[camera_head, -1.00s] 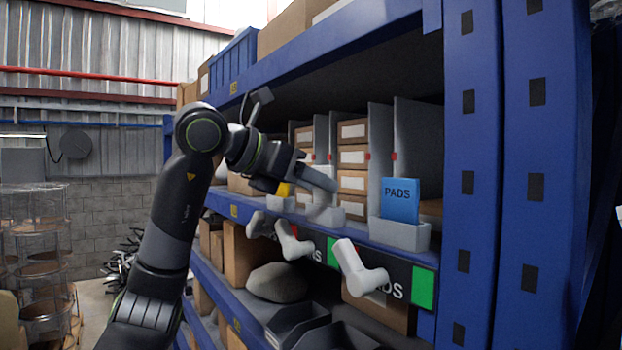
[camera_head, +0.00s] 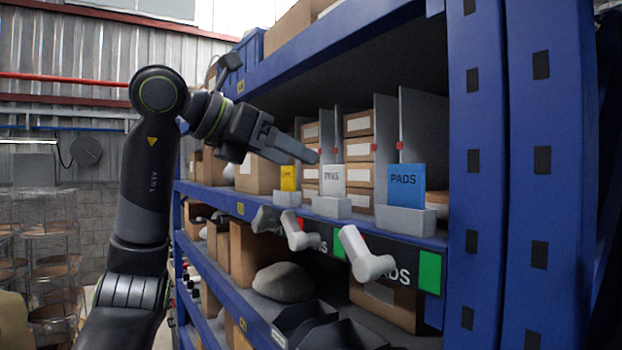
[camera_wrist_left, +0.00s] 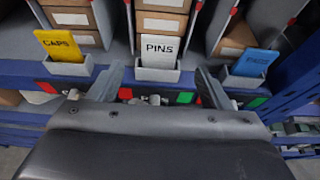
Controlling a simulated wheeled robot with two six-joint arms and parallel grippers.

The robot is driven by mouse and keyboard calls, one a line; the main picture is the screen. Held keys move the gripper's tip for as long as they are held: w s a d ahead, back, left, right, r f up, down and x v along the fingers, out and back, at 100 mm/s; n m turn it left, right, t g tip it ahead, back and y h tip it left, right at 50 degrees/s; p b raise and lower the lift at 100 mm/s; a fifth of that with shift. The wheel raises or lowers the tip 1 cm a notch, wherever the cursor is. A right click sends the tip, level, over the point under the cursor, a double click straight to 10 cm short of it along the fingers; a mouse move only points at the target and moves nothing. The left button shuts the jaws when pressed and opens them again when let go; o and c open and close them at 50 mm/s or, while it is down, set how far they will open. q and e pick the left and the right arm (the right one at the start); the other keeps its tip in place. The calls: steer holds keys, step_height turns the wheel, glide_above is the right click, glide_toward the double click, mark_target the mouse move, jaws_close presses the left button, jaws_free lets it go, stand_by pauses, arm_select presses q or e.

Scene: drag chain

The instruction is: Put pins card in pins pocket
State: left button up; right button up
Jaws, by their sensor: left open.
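The white pins card (camera_head: 333,180) stands upright in the light grey pins pocket (camera_head: 332,206) on the shelf front. In the left wrist view the pins card (camera_wrist_left: 160,49) reads PINS, and its lower end is inside the pocket (camera_wrist_left: 158,74). My left gripper (camera_head: 315,157) is just left of and above the card in the head view. In the left wrist view its fingers (camera_wrist_left: 160,70) are spread wide, one to each side of the pocket, with nothing held. My right gripper is not in view.
A yellow caps card (camera_wrist_left: 60,45) stands in a pocket to the left, and a blue pads card (camera_head: 406,186) in one to the right. Grey dividers (camera_head: 423,135) and boxes (camera_head: 359,150) are behind. Pale L-shaped parts (camera_head: 366,254) stick out below the shelf edge.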

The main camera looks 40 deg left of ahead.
arm_select(q)
steer(key=v, duration=0.5)
steer(key=shift+a+b, duration=0.1)
steer(key=shift+b, duration=0.25)
